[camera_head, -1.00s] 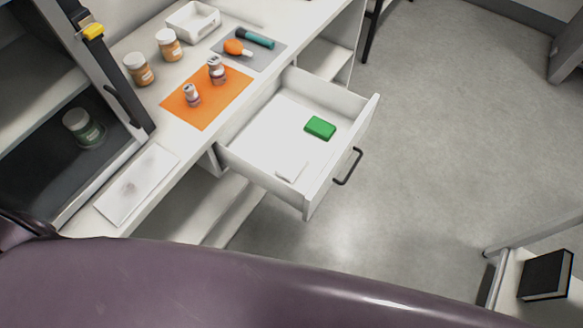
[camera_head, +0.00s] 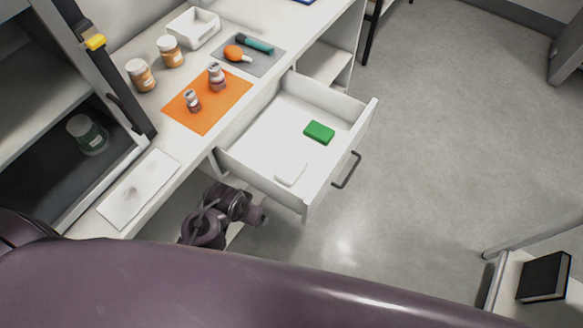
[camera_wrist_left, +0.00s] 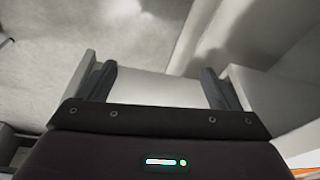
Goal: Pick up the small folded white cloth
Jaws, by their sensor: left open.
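The small folded white cloth (camera_head: 291,172) lies in the open white drawer (camera_head: 233,168), near its front left corner; it is faint against the white drawer floor. A dark part of my left arm (camera_head: 228,205) shows below and left of the drawer in the head view, outside it. In the left wrist view my left gripper (camera_wrist_left: 157,84) is open, its two dark fingers wide apart. A plain pale surface shows between them; I cannot tell which part it is. I cannot make out the cloth there. My right gripper is not in view.
A green block (camera_head: 319,132) lies in the drawer behind the cloth. The counter holds an orange mat (camera_head: 222,108) with two vials, a grey mat (camera_head: 268,66) with tools, a white tray (camera_head: 194,28), orange jars and a smudged white sheet (camera_head: 140,188). The drawer handle (camera_head: 347,171) sticks out.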

